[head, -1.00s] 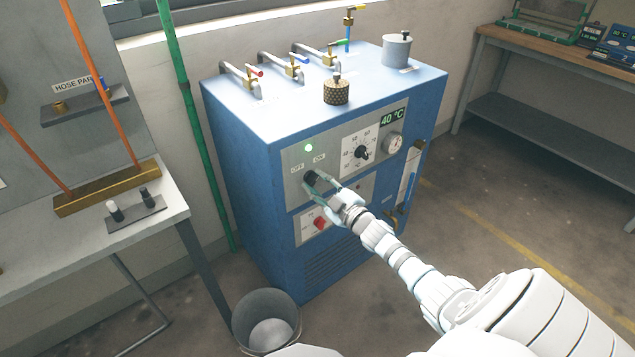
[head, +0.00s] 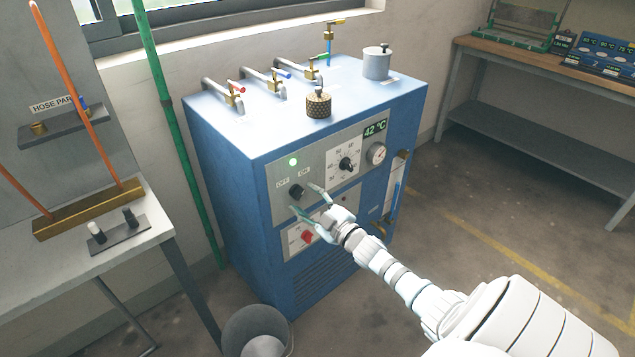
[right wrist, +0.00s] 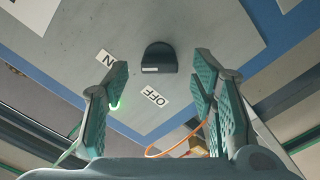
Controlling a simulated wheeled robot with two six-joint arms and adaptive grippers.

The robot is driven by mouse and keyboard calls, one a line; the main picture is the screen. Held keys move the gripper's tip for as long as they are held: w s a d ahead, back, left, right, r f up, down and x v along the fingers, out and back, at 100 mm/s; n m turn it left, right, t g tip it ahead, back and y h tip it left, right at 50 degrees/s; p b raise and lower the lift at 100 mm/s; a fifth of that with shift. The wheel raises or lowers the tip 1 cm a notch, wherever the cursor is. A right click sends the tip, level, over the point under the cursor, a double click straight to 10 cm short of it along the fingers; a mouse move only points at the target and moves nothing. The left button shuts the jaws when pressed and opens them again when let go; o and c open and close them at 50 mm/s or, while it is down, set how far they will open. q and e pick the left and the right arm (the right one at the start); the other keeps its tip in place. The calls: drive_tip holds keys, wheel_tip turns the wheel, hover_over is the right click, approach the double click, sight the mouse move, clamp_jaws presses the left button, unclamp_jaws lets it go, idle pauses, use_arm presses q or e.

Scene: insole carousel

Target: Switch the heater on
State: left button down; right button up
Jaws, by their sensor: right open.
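The heater is a blue cabinet (head: 235,165) with a grey front panel. Its black switch knob (head: 296,192) sits below the OFF and ON labels (head: 293,177). A green lamp (head: 293,161) above them is lit, and the display (head: 375,128) reads 42 °C. My right gripper (head: 308,199) is open just in front of the knob, fingers apart on either side. In the right wrist view the knob (right wrist: 158,57) stands clear between the open fingertips, holding a small white mark; I cannot tell which label it points to. My left gripper is not in view.
Taps and a brass-coloured cap (head: 318,104) are on top. A bucket (head: 258,333) stands at the cabinet's foot. A side table (head: 110,260) is at left.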

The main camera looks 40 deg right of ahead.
drive_tip(key=s, duration=1)
drive_tip(key=shift+s, duration=0.25)
drive_tip(key=shift+a, duration=0.1)
drive_tip(key=s+d+f+m+g+h+p, duration=0.1)
drive_tip(key=s+f+m+g, duration=0.1)
drive_tip(key=s+f+g, duration=0.5)
drive_tip(key=s+d+f+m+h+p, duration=0.15)
drive_tip(key=s+f, duration=0.35)
drive_tip(key=f, duration=0.6)
drive_tip(key=s+f+m+g, duration=0.35)
drive_tip(key=s+f, duration=0.35)
drive_tip(key=f, duration=0.3)
drive_tip(key=s+a+f+g+y+p, duration=0.1)
drive_tip(key=s+a+f+g, duration=0.2)
drive_tip(key=s+a, duration=0.6)
drive_tip(key=s+a+f+m+g+y+p, duration=0.1)
drive_tip(key=s+a+f+g+p, duration=0.1)
drive_tip(key=s+a, duration=0.7)
wheel_tip(320, 180, down, 3)
drive_tip(key=shift+s+r+g, duration=0.1)
drive_tip(key=shift+s+g, duration=0.35)
drive_tip(key=shift+g, duration=0.2)
